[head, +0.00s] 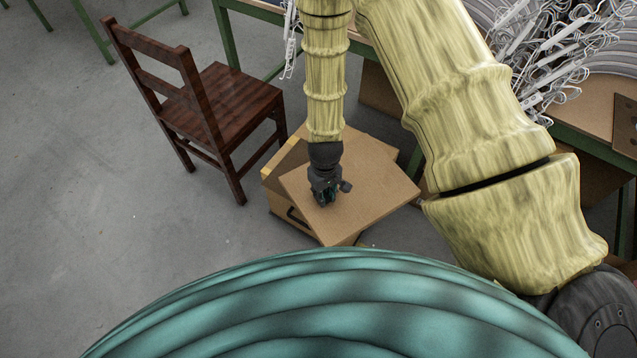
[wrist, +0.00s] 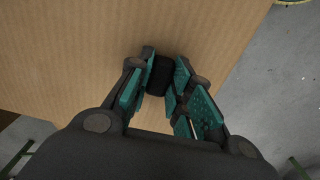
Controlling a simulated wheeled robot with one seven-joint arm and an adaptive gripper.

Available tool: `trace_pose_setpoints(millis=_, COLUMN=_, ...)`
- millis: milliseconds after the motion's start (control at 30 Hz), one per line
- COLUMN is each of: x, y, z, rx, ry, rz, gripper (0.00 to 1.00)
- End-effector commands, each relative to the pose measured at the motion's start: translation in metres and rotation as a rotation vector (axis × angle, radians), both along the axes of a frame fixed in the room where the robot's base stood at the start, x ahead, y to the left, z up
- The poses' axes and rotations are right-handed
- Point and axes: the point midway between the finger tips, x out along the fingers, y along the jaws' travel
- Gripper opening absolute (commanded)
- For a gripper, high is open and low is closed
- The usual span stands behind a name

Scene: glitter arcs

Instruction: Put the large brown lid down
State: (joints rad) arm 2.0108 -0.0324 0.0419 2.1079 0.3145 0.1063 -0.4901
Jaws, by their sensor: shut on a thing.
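The large brown lid (head: 378,187) is a flat cardboard-coloured panel in the head view, lying at an angle over a brown box (head: 283,207). I cannot tell whether it touches the box. In the wrist view the lid (wrist: 85,50) fills most of the upper left. My gripper (head: 325,200) is above the middle of the lid, pointing down. In the wrist view my gripper (wrist: 164,75) is shut on a black knob (wrist: 159,74) on the lid's face. The fingers hide part of the knob.
A dark wooden chair (head: 215,110) stands left of the box. Green-legged tables are behind and to the right, with white cables (head: 545,55) on the right one. Grey floor (head: 90,220) is clear at left.

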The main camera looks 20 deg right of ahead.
Motion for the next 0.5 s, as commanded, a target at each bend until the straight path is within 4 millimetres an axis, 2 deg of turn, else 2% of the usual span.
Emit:
trace_pose_setpoints(millis=33, x=-0.002, y=-0.003, z=-0.015, rx=-0.001, ry=-0.002, rz=0.034, gripper=0.0)
trace_pose_setpoints(millis=300, x=-0.019, y=-0.013, z=-0.042, rx=-0.003, ry=0.001, rz=0.244, gripper=0.0)
trace_pose_setpoints(millis=500, x=-0.029, y=-0.018, z=-0.055, rx=-0.001, ry=0.002, rz=0.369, gripper=0.0)
